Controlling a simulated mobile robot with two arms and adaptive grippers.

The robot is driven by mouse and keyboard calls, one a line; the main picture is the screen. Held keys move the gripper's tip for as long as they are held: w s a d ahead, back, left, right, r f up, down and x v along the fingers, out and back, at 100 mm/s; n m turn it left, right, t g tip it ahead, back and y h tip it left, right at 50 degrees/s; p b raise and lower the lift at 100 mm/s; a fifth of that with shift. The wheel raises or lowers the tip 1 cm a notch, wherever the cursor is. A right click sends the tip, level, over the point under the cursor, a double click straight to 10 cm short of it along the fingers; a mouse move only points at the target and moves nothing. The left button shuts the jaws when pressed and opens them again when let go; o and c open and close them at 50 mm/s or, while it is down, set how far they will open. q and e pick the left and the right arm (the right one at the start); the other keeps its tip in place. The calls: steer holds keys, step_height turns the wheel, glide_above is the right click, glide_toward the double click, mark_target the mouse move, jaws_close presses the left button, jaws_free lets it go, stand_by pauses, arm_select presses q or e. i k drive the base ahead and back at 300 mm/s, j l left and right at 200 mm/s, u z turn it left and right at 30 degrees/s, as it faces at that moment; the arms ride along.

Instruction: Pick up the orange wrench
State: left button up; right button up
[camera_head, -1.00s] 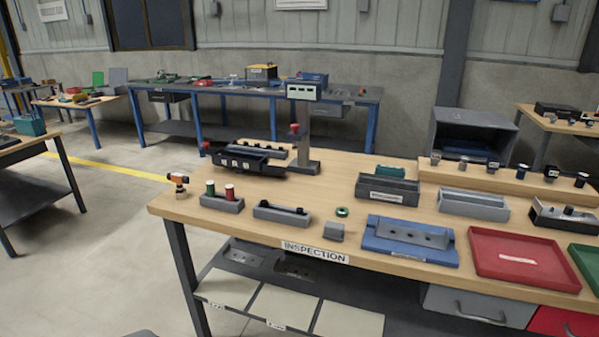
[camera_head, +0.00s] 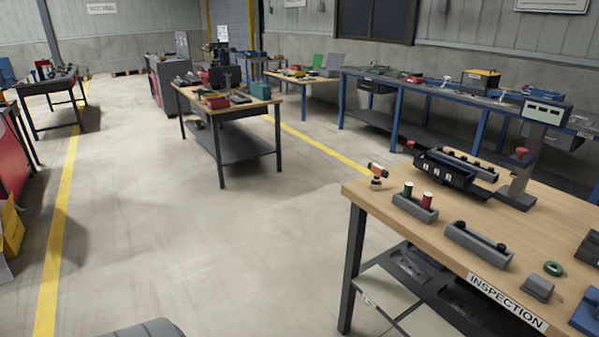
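I cannot make out an orange wrench for certain in this view. Small tools and parts on the farther tables are too small to tell apart. Neither of my grippers is in view.
A wooden-topped table (camera_head: 222,104) with several items stands in the middle distance. Blue-legged benches (camera_head: 398,120) line the wall at right. A red cabinet (camera_head: 12,160) and yellow bins (camera_head: 10,232) are at the left edge. The floor (camera_head: 200,245) between is clear.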

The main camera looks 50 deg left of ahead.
mark_target(379, 171)
steer(key=u, duration=1.1)
